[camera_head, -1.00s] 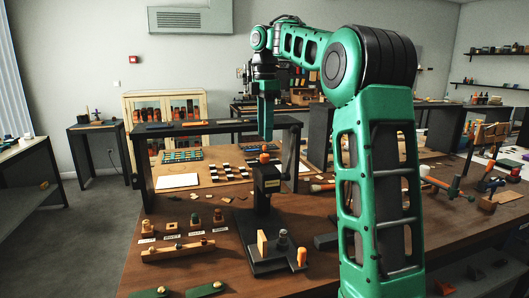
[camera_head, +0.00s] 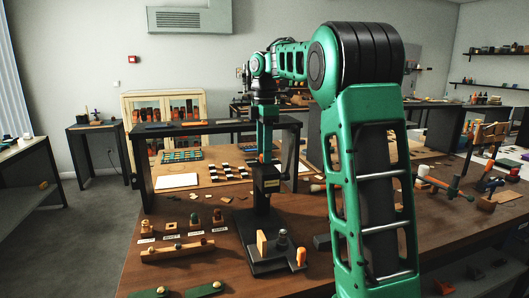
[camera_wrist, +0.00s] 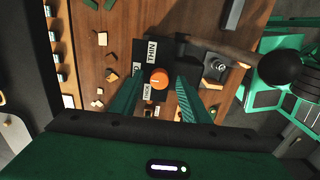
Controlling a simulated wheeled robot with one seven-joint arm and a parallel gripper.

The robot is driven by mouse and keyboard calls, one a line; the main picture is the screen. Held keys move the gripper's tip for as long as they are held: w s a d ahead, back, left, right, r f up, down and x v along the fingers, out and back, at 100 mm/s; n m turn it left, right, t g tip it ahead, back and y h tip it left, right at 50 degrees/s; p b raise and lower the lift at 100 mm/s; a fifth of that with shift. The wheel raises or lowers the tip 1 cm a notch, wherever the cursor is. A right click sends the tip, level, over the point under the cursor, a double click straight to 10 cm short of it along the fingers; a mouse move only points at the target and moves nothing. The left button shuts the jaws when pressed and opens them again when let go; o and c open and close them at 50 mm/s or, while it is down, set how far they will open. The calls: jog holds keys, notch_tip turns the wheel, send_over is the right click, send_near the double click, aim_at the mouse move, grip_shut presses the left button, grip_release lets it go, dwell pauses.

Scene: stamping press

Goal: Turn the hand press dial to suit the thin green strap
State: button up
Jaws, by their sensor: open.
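The hand press (camera_head: 267,185) stands on the wooden table, a black upright on a flat base. Its orange dial (camera_wrist: 159,78) shows from above in the wrist view. A THIN label (camera_wrist: 152,51) lies above the dial and a THICK label (camera_wrist: 146,90) at its lower left. A small pale mark is on the dial; its exact direction is hard to tell. My gripper (camera_head: 266,153) points down over the press top. In the wrist view its open green fingers (camera_wrist: 159,82) are on either side of the dial, with no clear contact. Two green strips (camera_head: 205,290) lie at the front edge; which is thin is unclear.
A lever with a black ball knob (camera_wrist: 281,70) extends right of the dial in the wrist view. A wooden block with stamps (camera_head: 178,250) stands left of the press. A dark shelf (camera_head: 215,127) spans behind it.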

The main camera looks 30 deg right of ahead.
jog(key=c, duration=1.1)
jog(key=shift+o, duration=0.2)
jog(key=shift+d, duration=0.45)
jog(key=shift+a, duration=0.4)
jog(key=shift+a+m, duration=0.2)
jog(key=shift+m, duration=0.7)
jog(key=m, duration=1)
jog(key=shift+w, duration=0.1)
